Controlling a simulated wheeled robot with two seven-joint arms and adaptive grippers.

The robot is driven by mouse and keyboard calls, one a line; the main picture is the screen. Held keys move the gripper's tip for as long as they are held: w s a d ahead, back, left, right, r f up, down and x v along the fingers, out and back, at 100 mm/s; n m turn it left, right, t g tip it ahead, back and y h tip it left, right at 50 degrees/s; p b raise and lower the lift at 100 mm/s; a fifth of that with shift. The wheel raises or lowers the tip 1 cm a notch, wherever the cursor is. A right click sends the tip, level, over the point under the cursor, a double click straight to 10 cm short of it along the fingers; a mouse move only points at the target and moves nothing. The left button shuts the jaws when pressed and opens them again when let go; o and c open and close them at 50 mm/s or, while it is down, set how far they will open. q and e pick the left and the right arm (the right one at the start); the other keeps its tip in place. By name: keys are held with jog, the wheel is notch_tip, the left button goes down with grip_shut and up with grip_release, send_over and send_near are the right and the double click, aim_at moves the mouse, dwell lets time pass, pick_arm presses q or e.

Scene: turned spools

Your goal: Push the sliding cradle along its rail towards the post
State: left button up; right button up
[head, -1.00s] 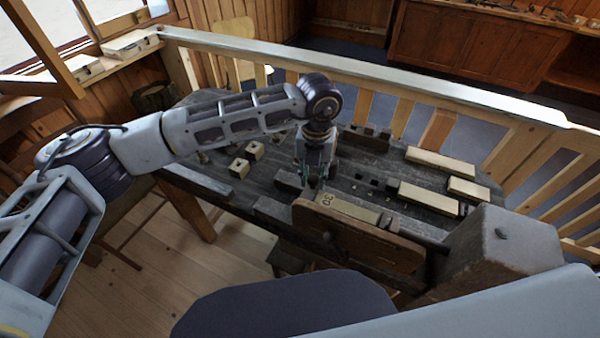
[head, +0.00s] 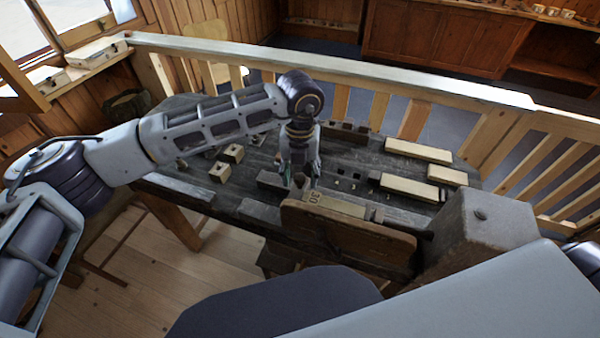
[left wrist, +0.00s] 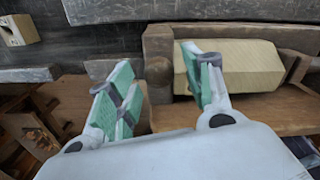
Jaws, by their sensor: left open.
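A pale wooden block (head: 338,204) marked "30" lies behind the top edge of a brown board (head: 345,238) at the bench front. In the left wrist view this pale block (left wrist: 240,66) sits between dark end pieces. A dark wooden piece (left wrist: 158,45) stands at its left end; I cannot tell whether it is the cradle or the post. My left gripper (head: 294,184) points down at the block's left end. In the wrist view the jaws (left wrist: 160,92) are open, with green pads on either side of the dark piece's lower part. Contact is unclear. The rail is not clearly distinguishable.
The dark bench (head: 230,205) carries two small pale blocks (head: 233,153), a dark block (head: 271,181) left of the gripper, and long pale blocks (head: 418,151) at right. A slatted railing (head: 340,70) runs behind.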

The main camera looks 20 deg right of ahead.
pick_arm(q)
notch_tip(320, 180, up, 12)
dwell(0.9)
dwell(0.4)
